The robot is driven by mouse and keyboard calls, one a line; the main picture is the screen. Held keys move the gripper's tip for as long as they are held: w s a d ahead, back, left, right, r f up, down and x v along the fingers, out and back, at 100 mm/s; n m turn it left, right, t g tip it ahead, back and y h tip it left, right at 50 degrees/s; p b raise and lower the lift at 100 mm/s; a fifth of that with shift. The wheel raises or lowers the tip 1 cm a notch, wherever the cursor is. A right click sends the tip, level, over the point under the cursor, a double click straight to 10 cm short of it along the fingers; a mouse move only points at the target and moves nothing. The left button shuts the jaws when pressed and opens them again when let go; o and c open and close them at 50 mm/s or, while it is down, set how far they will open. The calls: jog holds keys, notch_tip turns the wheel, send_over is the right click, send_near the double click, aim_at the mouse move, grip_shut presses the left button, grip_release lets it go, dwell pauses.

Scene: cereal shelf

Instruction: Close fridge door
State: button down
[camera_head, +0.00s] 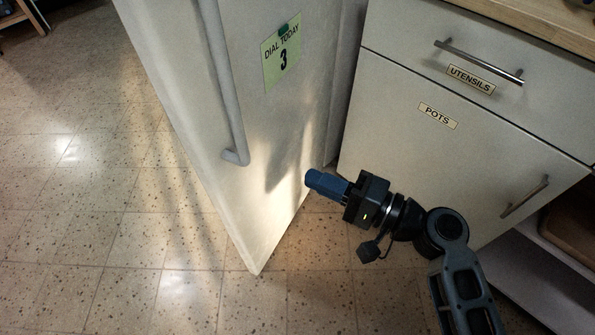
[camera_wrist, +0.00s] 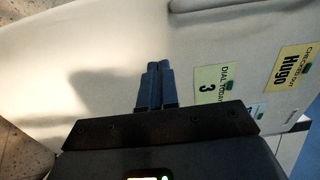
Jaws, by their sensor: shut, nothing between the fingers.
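The fridge door (camera_head: 215,130) is off-white and stands open, swung out from beside the cabinet. Its grey handle (camera_head: 225,85) runs down the outer face, near the free edge. A green note (camera_head: 282,53) reading "DIAL TODAY 3" is stuck on that face. My gripper (camera_head: 312,180) is shut and empty, at the right of the door's lower part, pointing at its outer face. In the wrist view the door face (camera_wrist: 110,40) fills most of the picture in front of the shut fingers (camera_wrist: 153,68). I cannot tell whether they touch it. The fridge interior is hidden.
A white cabinet (camera_head: 400,150) with a drawer labelled UTENSILS and a front labelled POTS stands right of the door. A wooden countertop (camera_head: 545,25) tops it. Speckled tile floor (camera_head: 80,180) is clear left of the door. A yellow "Hugo" note (camera_wrist: 292,66) shows in the wrist view.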

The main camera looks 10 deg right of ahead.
send_over(256, 154)
jog(key=s, duration=0.5)
jog(key=shift+w+d, duration=0.2)
jog(key=shift+w, duration=0.05)
